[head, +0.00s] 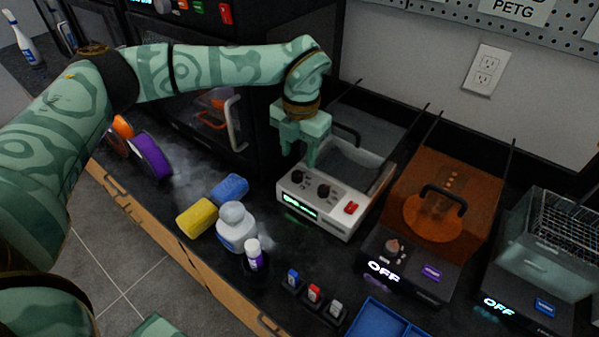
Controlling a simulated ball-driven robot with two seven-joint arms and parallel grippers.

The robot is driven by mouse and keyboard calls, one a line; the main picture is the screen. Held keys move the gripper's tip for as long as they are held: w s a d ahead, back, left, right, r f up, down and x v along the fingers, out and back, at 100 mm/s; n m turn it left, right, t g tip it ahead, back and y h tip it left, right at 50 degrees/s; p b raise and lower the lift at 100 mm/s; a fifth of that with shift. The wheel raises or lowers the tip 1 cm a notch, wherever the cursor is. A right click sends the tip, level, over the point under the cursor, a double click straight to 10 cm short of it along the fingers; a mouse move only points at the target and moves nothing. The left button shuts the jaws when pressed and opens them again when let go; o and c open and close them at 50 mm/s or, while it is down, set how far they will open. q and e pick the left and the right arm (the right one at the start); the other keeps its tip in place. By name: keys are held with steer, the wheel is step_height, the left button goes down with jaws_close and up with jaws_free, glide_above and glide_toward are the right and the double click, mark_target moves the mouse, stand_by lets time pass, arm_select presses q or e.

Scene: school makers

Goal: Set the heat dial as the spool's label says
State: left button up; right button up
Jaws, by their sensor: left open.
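A white dryer-like box (368,226) stands on the dark counter, with two black dials on its front panel: a left dial (297,177) and a right dial (323,190). I cannot tell which is the heat dial. Its small green display (300,205) is lit, but too small to read. My left gripper (303,158) points down, open and empty, just behind and above the dials. I cannot tell whether a fingertip touches the box. A purple spool (152,158) and an orange spool (122,127) stand at the left; no label is readable on them. My right gripper is not in view.
An orange-lidded box (440,215) and a wire-basket box (545,260), both showing OFF, stand to the right. In front are a yellow sponge (196,214), a blue sponge (230,187), a white bottle (236,232) and small colored cards. A PETG sign (515,10) hangs behind.

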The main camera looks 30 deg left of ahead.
mark_target(297, 174)
arm_select(q)
step_height(297, 174, down, 6)
steer(key=shift+a+r+b, duration=0.1)
steer(key=shift+b, duration=0.6)
steer(key=c, duration=1)
steer(key=m+p, duration=0.1)
steer(key=p, duration=0.1)
steer(key=r+m+p, duration=0.1)
steer(key=m+p, duration=0.1)
steer(key=shift+f+m+p, duration=0.15)
steer(key=shift+m+p, duration=0.35)
steer(key=shift+p, duration=0.05)
steer(key=shift+f+m, duration=0.3)
steer(key=o, duration=1)
